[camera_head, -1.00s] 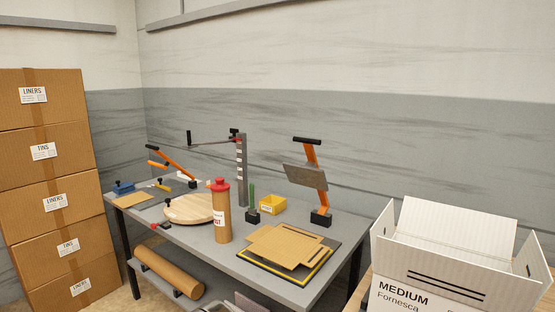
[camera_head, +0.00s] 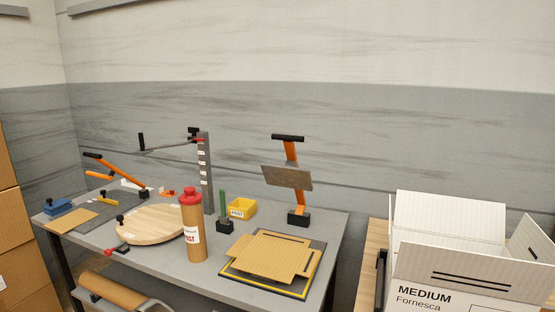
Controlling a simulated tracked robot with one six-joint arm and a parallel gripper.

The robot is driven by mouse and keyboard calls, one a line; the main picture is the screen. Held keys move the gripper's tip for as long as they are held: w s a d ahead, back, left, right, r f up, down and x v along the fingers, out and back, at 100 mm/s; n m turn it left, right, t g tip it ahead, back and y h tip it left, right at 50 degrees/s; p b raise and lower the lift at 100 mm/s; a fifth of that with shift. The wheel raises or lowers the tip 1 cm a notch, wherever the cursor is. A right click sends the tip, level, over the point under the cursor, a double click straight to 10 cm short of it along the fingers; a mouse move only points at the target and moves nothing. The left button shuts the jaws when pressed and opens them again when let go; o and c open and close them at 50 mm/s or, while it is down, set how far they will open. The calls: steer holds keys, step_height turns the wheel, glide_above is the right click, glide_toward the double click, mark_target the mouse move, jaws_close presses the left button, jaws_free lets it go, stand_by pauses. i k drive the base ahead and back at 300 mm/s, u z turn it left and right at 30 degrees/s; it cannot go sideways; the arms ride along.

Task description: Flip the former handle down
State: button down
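The former stands at the back right of the grey table. Its orange lever with a black grip, the former handle (camera_head: 288,138), points up, and a grey-brown plate (camera_head: 287,178) is fixed to it above a black base (camera_head: 298,218). A flat cut cardboard blank (camera_head: 262,257) lies on a black mat with a yellow border (camera_head: 297,287), in front of the former. A second orange lever with a black grip (camera_head: 120,172) leans up to the left at the table's far left. My gripper is not in view.
A brown canister with a red lid (camera_head: 193,230), a round wooden board (camera_head: 150,224), a yellow bin (camera_head: 242,208) and a grey post (camera_head: 206,175) crowd the table (camera_head: 185,272). An open white box (camera_head: 455,270) stands on the right, past a gap. Brown cartons (camera_head: 20,240) are at the left edge.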

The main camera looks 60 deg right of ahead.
mark_target(290, 176)
steer(key=z, duration=0.35)
steer(key=i, duration=0.65)
steer(key=z, duration=0.85)
steer(key=i, duration=0.55)
steer(key=z, duration=0.35)
